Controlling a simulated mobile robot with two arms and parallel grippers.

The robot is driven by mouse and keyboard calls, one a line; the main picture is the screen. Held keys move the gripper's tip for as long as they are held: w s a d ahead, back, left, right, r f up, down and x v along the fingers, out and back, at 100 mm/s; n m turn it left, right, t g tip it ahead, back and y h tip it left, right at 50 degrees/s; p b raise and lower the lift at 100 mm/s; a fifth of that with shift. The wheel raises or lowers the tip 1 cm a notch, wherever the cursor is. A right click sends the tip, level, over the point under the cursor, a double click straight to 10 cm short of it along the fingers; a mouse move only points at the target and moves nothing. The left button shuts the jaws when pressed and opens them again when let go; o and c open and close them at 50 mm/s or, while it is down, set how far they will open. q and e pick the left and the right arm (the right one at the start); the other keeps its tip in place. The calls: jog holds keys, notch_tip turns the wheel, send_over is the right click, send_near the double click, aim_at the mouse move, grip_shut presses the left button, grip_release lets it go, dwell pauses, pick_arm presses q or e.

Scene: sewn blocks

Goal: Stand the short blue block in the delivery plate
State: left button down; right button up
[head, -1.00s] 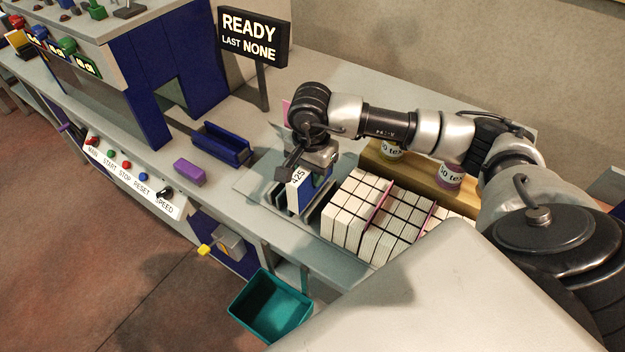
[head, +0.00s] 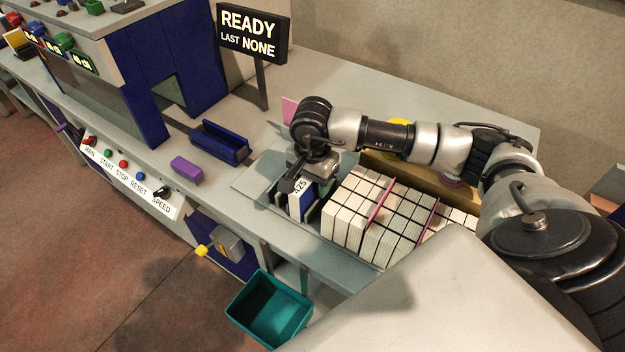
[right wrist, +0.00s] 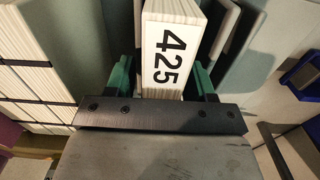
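My right gripper (head: 299,186) is over the block, with a green finger on each side (right wrist: 166,78). Narrow gaps show between the fingers and the block, so the gripper looks open around it. The block's foot is hidden, so I cannot see its contact with the plate. My left gripper is not in view.
Rows of white blocks (head: 352,210) with pink dividers stand close to the right of the plate. A blue tray (head: 222,147) and a purple block (head: 187,170) lie to the left. A teal bin (head: 268,308) is below the table edge. The READY sign (head: 251,35) stands behind.

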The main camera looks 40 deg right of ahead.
jog(key=shift+r, duration=0.5)
notch_tip(320, 180, up, 11)
jog(key=shift+r+b, duration=0.2)
jog(key=shift+b, duration=0.8)
